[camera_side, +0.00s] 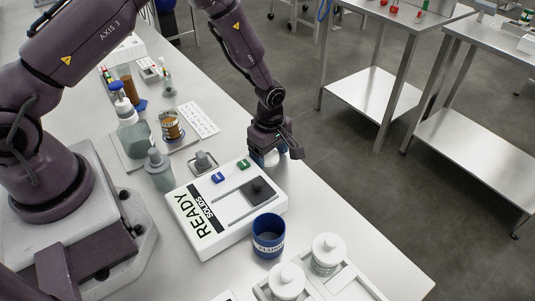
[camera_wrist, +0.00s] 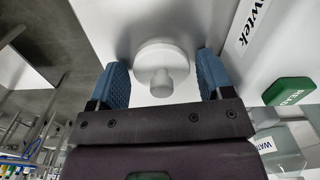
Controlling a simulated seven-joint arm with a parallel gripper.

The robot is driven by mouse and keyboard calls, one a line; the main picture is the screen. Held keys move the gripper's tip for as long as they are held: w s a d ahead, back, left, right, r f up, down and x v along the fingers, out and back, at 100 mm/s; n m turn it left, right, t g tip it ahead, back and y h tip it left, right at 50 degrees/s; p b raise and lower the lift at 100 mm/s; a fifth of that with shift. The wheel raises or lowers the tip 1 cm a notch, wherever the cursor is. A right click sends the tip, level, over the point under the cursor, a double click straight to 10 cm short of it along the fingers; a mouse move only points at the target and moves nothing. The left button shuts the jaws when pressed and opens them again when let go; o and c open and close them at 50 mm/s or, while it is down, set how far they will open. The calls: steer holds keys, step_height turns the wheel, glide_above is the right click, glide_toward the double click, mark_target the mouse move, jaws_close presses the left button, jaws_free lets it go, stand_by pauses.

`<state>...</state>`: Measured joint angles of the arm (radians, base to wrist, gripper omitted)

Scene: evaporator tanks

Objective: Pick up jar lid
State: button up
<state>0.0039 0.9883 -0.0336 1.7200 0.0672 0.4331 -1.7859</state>
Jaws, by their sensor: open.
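A round white jar lid with a knob (camera_wrist: 162,78) lies on the white table in the wrist view. My gripper (camera_wrist: 160,85) is open, with one blue finger on each side of the lid and gaps on both sides. In the side view my gripper (camera_side: 274,156) points down beside the far edge of the white instrument, low over the table. A pale part of the lid (camera_side: 271,158) shows between its fingers there; the rest is hidden. I cannot tell the fingers' exact height over the table.
The white instrument (camera_side: 205,228) with green and blue buttons stands close to my gripper. A blue cup (camera_side: 268,237) and two lidded white jars, one at the tray's back (camera_side: 328,258), stand nearer the camera. Bottles and a beaker (camera_side: 171,126) stand to the left. The table's edge is close on the right.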

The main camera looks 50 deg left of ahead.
steer(key=c, duration=0.7)
steer(key=shift+o, duration=0.2)
steer(key=shift+r, duration=0.1)
